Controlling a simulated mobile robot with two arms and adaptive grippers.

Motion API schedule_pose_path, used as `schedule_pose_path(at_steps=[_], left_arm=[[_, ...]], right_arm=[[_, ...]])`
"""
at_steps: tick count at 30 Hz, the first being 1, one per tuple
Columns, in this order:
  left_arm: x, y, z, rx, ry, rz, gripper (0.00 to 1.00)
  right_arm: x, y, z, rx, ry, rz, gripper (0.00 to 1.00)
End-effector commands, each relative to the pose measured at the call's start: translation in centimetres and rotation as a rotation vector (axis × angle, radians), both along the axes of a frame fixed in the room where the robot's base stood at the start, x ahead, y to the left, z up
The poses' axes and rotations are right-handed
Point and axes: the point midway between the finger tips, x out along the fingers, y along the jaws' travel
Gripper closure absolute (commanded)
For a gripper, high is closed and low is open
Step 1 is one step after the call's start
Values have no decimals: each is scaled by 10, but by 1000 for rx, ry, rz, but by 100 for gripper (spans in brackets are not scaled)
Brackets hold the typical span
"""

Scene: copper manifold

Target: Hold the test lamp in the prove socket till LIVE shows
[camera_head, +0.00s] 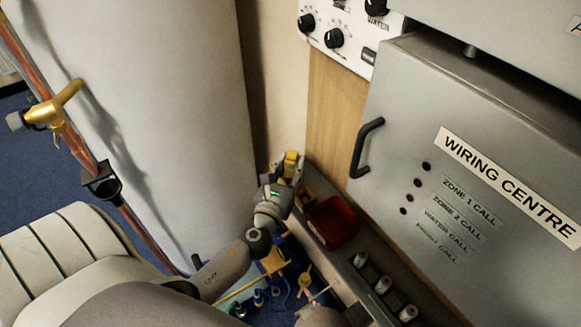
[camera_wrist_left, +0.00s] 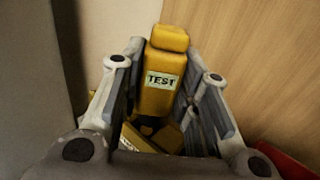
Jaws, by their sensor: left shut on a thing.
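The yellow test lamp (camera_head: 291,157), a block with a rounded top, is held upright in my left gripper (camera_head: 287,172), near the corner between the white cylinder and the wooden panel. In the left wrist view the lamp (camera_wrist_left: 158,80) shows its TEST label between the two fingers of my left gripper (camera_wrist_left: 166,75). Another yellow part (camera_wrist_left: 148,138) shows below the lamp; I cannot tell if it is the prove socket or if the lamp touches it. No LIVE sign can be read. My right gripper is not in view.
A red open bin (camera_head: 333,222) sits on a grey ledge right of the gripper. The wiring centre cabinet (camera_head: 480,180) with a black handle (camera_head: 366,148) fills the right. A white cylinder (camera_head: 190,110) stands on the left.

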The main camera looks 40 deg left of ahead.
Motion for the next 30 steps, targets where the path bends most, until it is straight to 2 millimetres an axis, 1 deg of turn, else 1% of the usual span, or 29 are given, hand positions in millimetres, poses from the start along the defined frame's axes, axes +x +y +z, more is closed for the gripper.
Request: schedule_pose_path(at_steps=[27,30], left_arm=[[0,0,-19,1,-1,0,97],[0,0,-19,1,-1,0,97]], right_arm=[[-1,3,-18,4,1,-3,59],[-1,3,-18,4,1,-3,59]])
